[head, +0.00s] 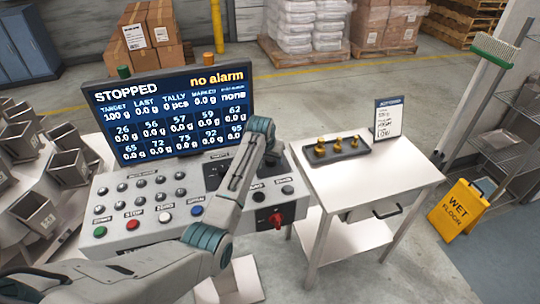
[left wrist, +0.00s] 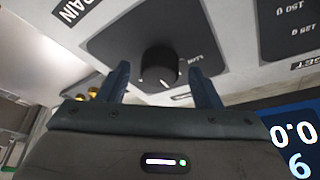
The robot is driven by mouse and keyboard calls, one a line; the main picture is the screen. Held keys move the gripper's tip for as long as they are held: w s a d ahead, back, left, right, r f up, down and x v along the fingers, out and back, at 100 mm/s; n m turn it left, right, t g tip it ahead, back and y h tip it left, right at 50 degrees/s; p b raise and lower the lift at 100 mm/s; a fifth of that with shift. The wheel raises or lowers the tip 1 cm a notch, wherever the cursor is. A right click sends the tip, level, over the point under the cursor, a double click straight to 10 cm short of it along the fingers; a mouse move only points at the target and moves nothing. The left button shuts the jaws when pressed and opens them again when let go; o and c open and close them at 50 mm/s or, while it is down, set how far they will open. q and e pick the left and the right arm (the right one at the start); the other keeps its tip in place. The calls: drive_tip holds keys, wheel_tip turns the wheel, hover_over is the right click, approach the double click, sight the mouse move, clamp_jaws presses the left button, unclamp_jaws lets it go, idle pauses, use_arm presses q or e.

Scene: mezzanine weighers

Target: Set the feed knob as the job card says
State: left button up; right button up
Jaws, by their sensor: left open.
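A round black knob (left wrist: 158,66) on a black plate shows in the left wrist view, with a white pointer line on its face. Small lettering beside it is too small to read surely. My left gripper (left wrist: 160,84) is open, its two fingers on either side of the knob in the picture; I cannot tell whether they touch it. In the head view my left arm reaches over the grey control panel (head: 128,205) and hides part of it. The job card (head: 388,118) stands on the side table; its small lines seem to include HIGH and LOW. My right gripper is not in view.
A screen (head: 170,108) reading STOPPED and no alarm stands behind the panel. A red rotary switch (head: 275,219) is on the panel's front. The side table (head: 375,178) carries a dark tray (head: 345,157) with brass weights. A yellow wet-floor sign (head: 458,212) stands at right.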

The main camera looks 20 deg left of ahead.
use_arm(q)
drive_tip(key=shift+f, duration=0.1)
drive_tip(key=shift+c, duration=0.8)
drive_tip(key=c, duration=0.7)
drive_tip(key=shift+c, duration=0.6)
drive_tip(key=m+h, duration=0.1)
drive_tip(key=m, duration=0.1)
drive_tip(key=m+h, duration=0.1)
drive_tip(key=m, duration=0.2)
drive_tip(key=shift+a+m+g, duration=0.2)
drive_tip(key=shift+m+g, duration=0.1)
drive_tip(key=m+h+b, duration=0.1)
drive_tip(key=m, duration=0.2)
drive_tip(key=shift+w+a+f+g, duration=0.1)
drive_tip(key=shift+w+g, duration=0.05)
drive_tip(key=shift+g, duration=0.25)
drive_tip(key=shift+m+g+h+b, duration=0.4)
drive_tip(key=shift+m+b, duration=0.55)
drive_tip(key=shift+m, duration=0.65)
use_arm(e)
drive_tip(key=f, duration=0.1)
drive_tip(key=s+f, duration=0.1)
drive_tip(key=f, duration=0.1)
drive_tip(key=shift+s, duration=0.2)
